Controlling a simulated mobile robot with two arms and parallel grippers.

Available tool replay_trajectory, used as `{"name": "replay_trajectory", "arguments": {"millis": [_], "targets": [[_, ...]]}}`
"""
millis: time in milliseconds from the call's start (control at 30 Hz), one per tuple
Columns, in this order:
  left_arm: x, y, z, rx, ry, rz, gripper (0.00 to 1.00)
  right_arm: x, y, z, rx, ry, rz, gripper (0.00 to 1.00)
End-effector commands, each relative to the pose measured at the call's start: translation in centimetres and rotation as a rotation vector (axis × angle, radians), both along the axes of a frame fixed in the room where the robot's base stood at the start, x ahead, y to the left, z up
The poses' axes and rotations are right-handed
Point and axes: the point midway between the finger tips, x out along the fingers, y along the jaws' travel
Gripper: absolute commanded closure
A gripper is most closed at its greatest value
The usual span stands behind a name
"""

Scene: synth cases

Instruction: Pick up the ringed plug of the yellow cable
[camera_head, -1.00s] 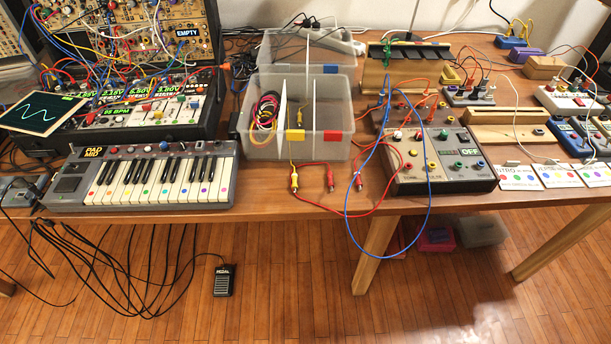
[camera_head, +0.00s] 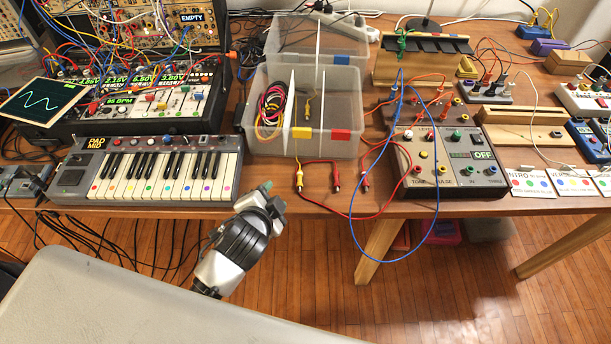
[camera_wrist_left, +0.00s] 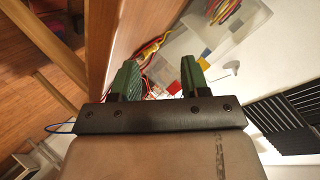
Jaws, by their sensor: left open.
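A yellow plug (camera_head: 299,178) lies near the table's front edge, below the yellow label of the clear bin. Another yellow plug (camera_head: 308,108) shows inside the bin's right part. A ring on either is too small to tell. My left gripper (camera_head: 264,190) is at the table's front edge, left of the front yellow plug and apart from it. In the left wrist view my left gripper (camera_wrist_left: 158,78) is open, with two green fingers apart and nothing held. Yellow and red cable (camera_wrist_left: 152,48) shows beyond and between the fingers. My right gripper is not in view.
The clear bin (camera_head: 262,150) holds coiled cables. Two red plugs (camera_head: 336,177) lie right of the front yellow plug. The keyboard (camera_head: 150,175) stands left, a brown knob box (camera_head: 455,182) right. A blue cable (camera_head: 352,222) loops over the table edge.

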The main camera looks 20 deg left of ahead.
Motion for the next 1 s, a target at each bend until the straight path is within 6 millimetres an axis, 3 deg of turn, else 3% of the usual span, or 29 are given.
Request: {"name": "replay_trajectory", "arguments": {"millis": [33, 200, 300, 400, 533, 600, 700, 733, 867, 1000], "targets": [[1.6, -0.7, 1.8, 0.070, -0.094, -0.060, 0.54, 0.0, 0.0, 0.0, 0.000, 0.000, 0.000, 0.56], [5.7, -4.8, 8.7, 0.403, -0.479, -0.310, 0.54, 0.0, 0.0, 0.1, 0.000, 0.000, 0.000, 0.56], [6.9, -8.8, 13.4, 0.683, -0.774, -0.489, 0.54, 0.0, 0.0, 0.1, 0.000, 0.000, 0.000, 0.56], [6.5, -13.2, 16.8, 1.001, -1.085, -0.668, 0.54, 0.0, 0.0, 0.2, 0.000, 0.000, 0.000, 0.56], [4.5, -18.2, 18.2, 1.425, -1.482, -0.895, 0.54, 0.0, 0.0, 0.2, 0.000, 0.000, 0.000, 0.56], [3.3, -20.1, 17.5, 1.650, -1.695, -1.021, 0.54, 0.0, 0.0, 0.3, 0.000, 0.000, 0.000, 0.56], [2.1, -21.2, 15.1, 1.961, -1.990, -1.215, 0.54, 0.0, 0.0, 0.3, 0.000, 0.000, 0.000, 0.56], [2.0, -21.1, 14.2, -1.991, 2.020, 1.246, 0.54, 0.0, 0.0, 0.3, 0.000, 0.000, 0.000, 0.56], [2.5, -18.5, 9.9, -1.574, 1.628, 1.094, 0.54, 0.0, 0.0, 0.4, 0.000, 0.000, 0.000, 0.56], [4.9, -12.5, 7.0, -1.141, 1.276, 1.020, 0.54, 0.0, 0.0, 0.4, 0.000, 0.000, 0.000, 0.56]]}}
